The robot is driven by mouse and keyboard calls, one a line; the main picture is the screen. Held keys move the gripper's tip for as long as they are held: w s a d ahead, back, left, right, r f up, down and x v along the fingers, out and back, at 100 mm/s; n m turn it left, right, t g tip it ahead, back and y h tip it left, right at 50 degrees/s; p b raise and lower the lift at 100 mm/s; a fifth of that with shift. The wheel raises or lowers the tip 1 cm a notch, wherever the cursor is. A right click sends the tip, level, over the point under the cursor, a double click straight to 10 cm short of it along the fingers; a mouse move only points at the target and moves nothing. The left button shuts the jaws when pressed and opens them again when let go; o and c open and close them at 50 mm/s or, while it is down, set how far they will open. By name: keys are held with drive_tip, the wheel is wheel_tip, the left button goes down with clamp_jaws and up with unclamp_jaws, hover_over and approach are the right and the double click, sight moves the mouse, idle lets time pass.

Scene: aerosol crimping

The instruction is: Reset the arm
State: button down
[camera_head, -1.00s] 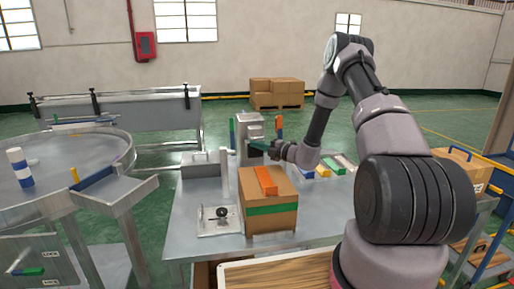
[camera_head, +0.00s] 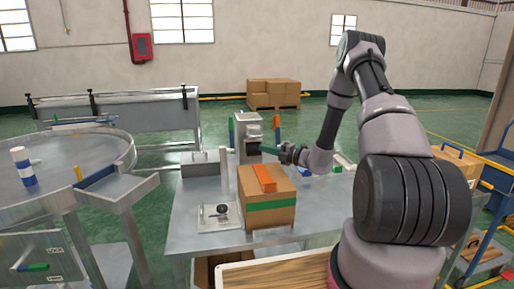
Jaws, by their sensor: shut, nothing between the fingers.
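My arm reaches in from the right of the head view, bent up high and then down over the metal table (camera_head: 195,240). My gripper (camera_head: 272,150) is at its end, pointing left, shut with nothing in it. It hangs in the air beside the grey crimping machine (camera_head: 248,138) at the back of the table. From this view I cannot tell how far it is from the machine. A cardboard box (camera_head: 268,212) with a green band stands in front of and below the gripper. An orange piece (camera_head: 264,178) lies on top of the box.
A small plate with a dark round part (camera_head: 221,210) lies left of the box. A round metal turntable (camera_head: 75,160) with a blue-and-white cylinder (camera_head: 23,166) is at the left. A blue trolley (camera_head: 496,158) stands at the right. The table's left front is clear.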

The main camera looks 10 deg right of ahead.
drive_tip(key=v, duration=0.5)
drive_tip(key=shift+s+d, duration=0.1)
drive_tip(key=shift+s+r, duration=0.15)
drive_tip(key=shift+s, duration=0.05)
drive_tip(key=s+a+r+n+g, duration=0.5)
drive_tip(key=s+r+n, duration=0.35)
drive_tip(key=n, duration=0.25)
drive_tip(key=s+a+r+n+g, duration=0.5)
drive_tip(key=s+r+n+g, duration=0.15)
drive_tip(key=r+n, duration=0.4)
drive_tip(key=s+d+r+n+t+h, duration=0.3)
drive_tip(key=s+d+r+n+h, duration=0.1)
drive_tip(key=s+n, duration=0.5)
drive_tip(key=s+d+r+n+t+h, duration=0.3)
drive_tip(key=s+r+n+h, duration=0.3)
drive_tip(key=s+n, duration=0.3)
drive_tip(key=shift+s+d+r+n+h, duration=0.4)
drive_tip(key=shift+d+r+n, duration=0.4)
drive_tip(key=shift+r, duration=0.1)
